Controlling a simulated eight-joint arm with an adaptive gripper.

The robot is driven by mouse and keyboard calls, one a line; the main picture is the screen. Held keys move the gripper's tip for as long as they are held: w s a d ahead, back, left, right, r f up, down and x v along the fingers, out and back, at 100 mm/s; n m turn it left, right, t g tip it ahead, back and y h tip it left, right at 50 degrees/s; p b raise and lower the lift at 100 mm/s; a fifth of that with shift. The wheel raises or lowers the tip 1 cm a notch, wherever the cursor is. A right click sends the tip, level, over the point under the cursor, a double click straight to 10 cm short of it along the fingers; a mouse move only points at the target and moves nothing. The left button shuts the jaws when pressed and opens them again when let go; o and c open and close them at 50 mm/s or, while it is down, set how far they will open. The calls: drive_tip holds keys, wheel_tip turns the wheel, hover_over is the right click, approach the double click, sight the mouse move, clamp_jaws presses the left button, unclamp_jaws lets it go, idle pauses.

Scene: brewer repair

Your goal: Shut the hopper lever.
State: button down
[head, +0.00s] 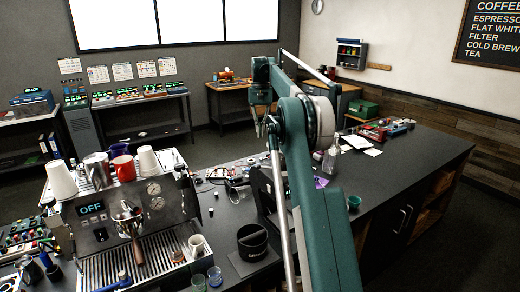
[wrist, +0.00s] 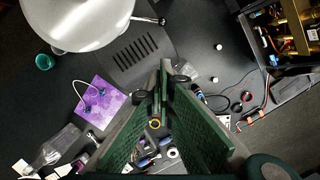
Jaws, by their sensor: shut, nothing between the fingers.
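In the wrist view a round, pale, shiny hopper (wrist: 80,18) fills the upper left. My gripper (wrist: 162,72) has green fingers that come together at the middle of the wrist view, shut and empty. The fingertips appear below the lever in the picture and apart from it. In the head view my gripper (head: 260,130) hangs over the far side of the counter. My arm hides much of the area behind it, and the lever cannot be made out there.
An espresso machine (head: 125,215) with cups on top stands at the left. A black knock box (head: 252,242) is beside it. The wrist view shows a purple mat (wrist: 100,100), a teal cup (wrist: 44,62), loose tools and an opened case (wrist: 280,50). The right counter (head: 410,175) has clear room.

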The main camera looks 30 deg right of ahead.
sight(266, 168)
drive_tip(key=shift+f, duration=0.15)
drive_tip(key=x, duration=1)
drive_tip(key=shift+s+a, duration=0.15)
drive_tip(key=shift+s, duration=0.05)
drive_tip(key=shift+s+a+f+p, duration=0.15)
drive_tip(key=shift+s+a, duration=0.3)
drive_tip(key=shift+s, duration=0.25)
drive_tip(key=shift+s+a+f+p, duration=0.15)
drive_tip(key=shift+s+a, duration=0.35)
drive_tip(key=shift+s, duration=0.25)
drive_tip(key=shift+r, duration=0.1)
drive_tip(key=shift+a, duration=0.15)
